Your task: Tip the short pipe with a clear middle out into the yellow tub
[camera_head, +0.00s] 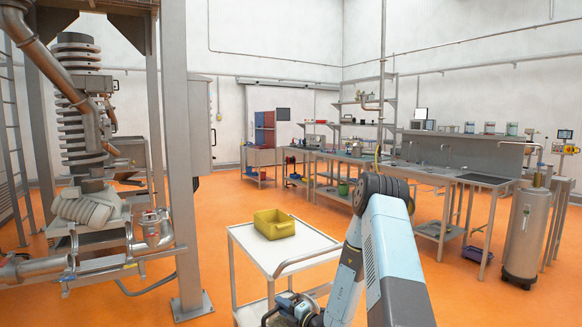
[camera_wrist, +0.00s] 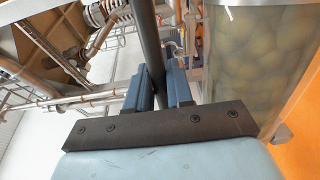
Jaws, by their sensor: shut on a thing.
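My gripper (camera_wrist: 160,88) has its two blue-grey fingers shut on a dark round bar (camera_wrist: 148,40) in the wrist view. Close to the right of the fingers is the short pipe with a clear middle (camera_wrist: 262,65). Pale rounded lumps show through its clear wall, and a metal rim shows at its end. Whether the bar is joined to the pipe is out of view. In the head view my arm hides the gripper and the pipe. The yellow tub (camera_head: 274,224) stands on a white-topped cart (camera_head: 262,250), left of my arm and apart from it.
A steel post (camera_head: 182,150) and pipework (camera_head: 85,240) stand left of the cart. Long workbenches (camera_head: 440,175) run along the back and right. A steel tank (camera_head: 525,235) stands at the right. Orange floor (camera_head: 225,205) is clear behind the cart.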

